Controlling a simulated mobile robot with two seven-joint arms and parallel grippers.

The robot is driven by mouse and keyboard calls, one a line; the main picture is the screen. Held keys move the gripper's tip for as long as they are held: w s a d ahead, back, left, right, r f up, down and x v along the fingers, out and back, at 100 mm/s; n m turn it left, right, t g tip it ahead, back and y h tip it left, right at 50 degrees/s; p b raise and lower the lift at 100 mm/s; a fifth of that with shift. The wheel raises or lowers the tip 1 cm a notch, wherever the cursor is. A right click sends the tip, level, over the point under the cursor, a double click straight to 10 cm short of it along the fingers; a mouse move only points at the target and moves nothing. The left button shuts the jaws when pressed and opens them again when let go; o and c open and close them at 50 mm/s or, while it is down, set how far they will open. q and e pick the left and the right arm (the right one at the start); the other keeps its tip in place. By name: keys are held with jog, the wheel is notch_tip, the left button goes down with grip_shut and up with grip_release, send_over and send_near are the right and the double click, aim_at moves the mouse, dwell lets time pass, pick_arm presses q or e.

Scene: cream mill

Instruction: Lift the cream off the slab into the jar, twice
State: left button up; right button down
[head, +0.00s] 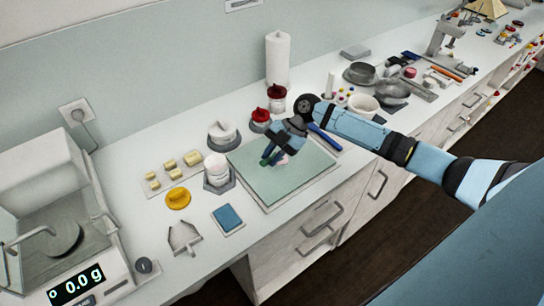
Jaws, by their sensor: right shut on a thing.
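The slab (262,188) is a pale green square plate on the white bench. My right gripper (270,157) is low over its back part, shut on a small tool that it mostly hides; I cannot tell the tool's full shape. A small pinkish-white patch, likely the cream (283,160), shows on the slab beside the fingers. A white jar (217,170) stands upright in a grey holder just left of the slab. I cannot see how full it is. My left gripper is not in view.
A yellow lid-like disc (178,198), a blue pad (228,219) and a grey scoop (184,238) lie left of the slab. A blue-handled tool (325,138) is behind its right corner. Red-topped containers (277,98) stand behind. A balance (75,255) reads 0.0 g.

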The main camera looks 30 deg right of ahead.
jog(key=shift+r+p, duration=1.1)
jog(key=shift+r, duration=1.35)
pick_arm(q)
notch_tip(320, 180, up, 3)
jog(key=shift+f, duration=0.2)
